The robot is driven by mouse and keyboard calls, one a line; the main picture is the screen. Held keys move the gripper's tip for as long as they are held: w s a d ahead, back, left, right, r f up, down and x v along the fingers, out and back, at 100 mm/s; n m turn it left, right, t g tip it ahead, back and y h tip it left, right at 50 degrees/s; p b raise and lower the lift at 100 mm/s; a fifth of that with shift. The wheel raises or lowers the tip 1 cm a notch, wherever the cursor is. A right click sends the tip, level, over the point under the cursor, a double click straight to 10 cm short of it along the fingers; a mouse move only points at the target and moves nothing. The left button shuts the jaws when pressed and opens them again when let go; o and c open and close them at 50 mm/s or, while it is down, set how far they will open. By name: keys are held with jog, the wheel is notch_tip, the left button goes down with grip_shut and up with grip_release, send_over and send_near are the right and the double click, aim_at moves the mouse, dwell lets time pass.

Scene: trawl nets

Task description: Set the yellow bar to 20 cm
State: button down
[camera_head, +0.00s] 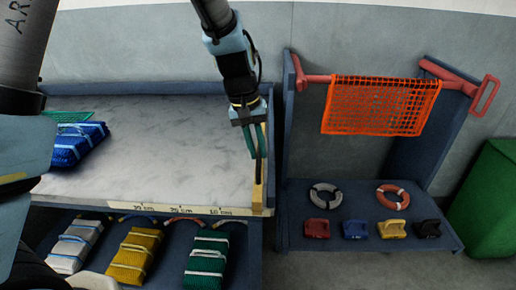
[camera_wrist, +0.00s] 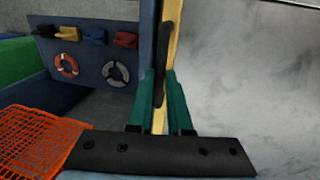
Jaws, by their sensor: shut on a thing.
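The yellow bar (camera_head: 257,197) lies at the right end of the grey marbled tabletop (camera_head: 150,150), to the right of the 10 cm label (camera_head: 222,211). In the wrist view the yellow bar (camera_wrist: 171,45) runs up the picture along the tabletop edge, with a black handle (camera_wrist: 163,65) on it. My gripper (camera_head: 254,150) reaches down over the bar. Its teal fingers stand on either side of the handle, and in the wrist view my gripper (camera_wrist: 161,85) is shut on it. The 20 cm label (camera_head: 181,210) is on the front edge, left of the bar.
A blue net bundle (camera_head: 79,146) and green netting (camera_head: 68,117) lie at the tabletop's left. White, yellow and green bundles (camera_head: 207,262) sit on the shelf below. An orange net (camera_head: 381,106) hangs from a red rail on the right. The tabletop middle is clear.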

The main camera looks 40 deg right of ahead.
jog(key=w+a+b, duration=0.2)
jog(key=w+a, duration=1)
jog(key=a, duration=0.2)
jog(key=shift+a, duration=0.35)
jog(key=shift+w, duration=0.1)
jog(key=c, duration=0.8)
grip_release()
jog(key=shift+c, duration=0.2)
jog(key=shift+r, duration=0.1)
notch_tip(320, 180, up, 10)
jog(key=w+a+b, duration=0.1)
jog(key=shift+w+a+r, duration=0.15)
jog(key=shift+a+r, duration=0.1)
jog(key=shift+a, duration=0.05)
jog(key=s+a+f+n+t, duration=0.1)
jog(key=a+f+n, duration=0.1)
jog(key=a, duration=0.6)
jog(key=s+a+f+n+t+y, duration=0.1)
jog(key=a+f, duration=0.3)
jog(key=a, duration=0.4)
jog(key=s+a+f+n+t, duration=0.1)
jog(key=s+a+f+n, duration=0.2)
jog(key=a, duration=0.5)
jog(key=shift+s+n+y, duration=0.2)
jog(key=shift+n+y, duration=0.1)
